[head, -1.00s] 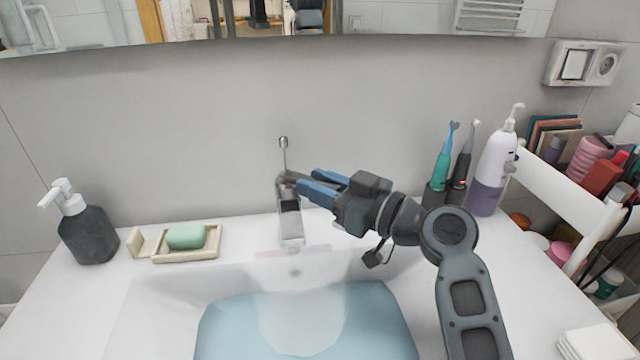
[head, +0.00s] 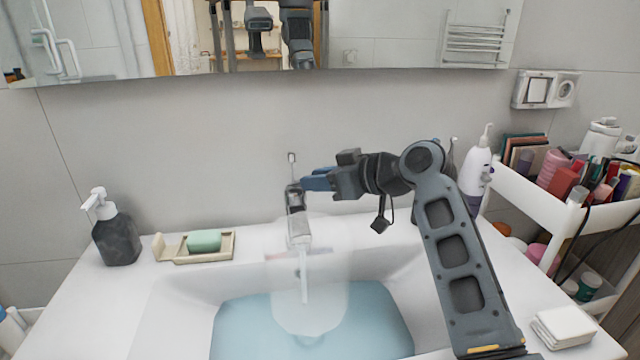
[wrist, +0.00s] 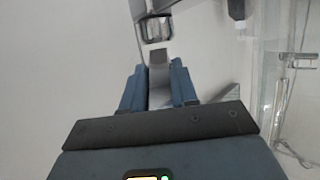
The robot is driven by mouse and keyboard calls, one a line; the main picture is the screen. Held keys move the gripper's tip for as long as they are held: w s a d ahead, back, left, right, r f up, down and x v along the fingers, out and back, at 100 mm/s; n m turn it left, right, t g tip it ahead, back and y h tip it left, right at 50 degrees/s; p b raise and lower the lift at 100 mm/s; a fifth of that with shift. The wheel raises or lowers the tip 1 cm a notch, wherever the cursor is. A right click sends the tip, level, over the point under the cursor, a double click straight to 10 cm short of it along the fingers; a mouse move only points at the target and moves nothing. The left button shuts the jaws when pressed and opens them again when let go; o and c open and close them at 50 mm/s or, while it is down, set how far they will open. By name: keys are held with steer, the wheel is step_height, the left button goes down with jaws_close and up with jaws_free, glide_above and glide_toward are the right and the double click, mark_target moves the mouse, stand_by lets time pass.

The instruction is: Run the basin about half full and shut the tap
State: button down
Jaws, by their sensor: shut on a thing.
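The chrome tap (head: 297,228) stands at the back of the white basin (head: 158,318). A thin stream (head: 304,282) falls from its spout inside a pale, see-through haze. Pale blue water (head: 245,325) covers the basin's bottom, its surface clearly below the rim. My gripper (head: 304,184) reaches in from the right at the top of the tap. The wrist view shows its blue fingers (wrist: 158,80) on both sides of the metal tap lever (wrist: 158,65), shut on it. The lever's exact angle is hard to tell.
A dark soap dispenser (head: 115,238) and a green soap (head: 204,240) on a dish stand left. A white bottle (head: 476,168) stands right, partly behind my arm. A white cart (head: 540,212) holds cosmetics at far right. Folded white cloths (head: 562,326) lie at the front right.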

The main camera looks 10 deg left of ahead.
steer(key=shift+r, duration=0.1)
steer(key=c, duration=0.9)
jaws_free()
steer(key=shift+b+v, duration=0.75)
steer(key=shift+v, duration=3.1)
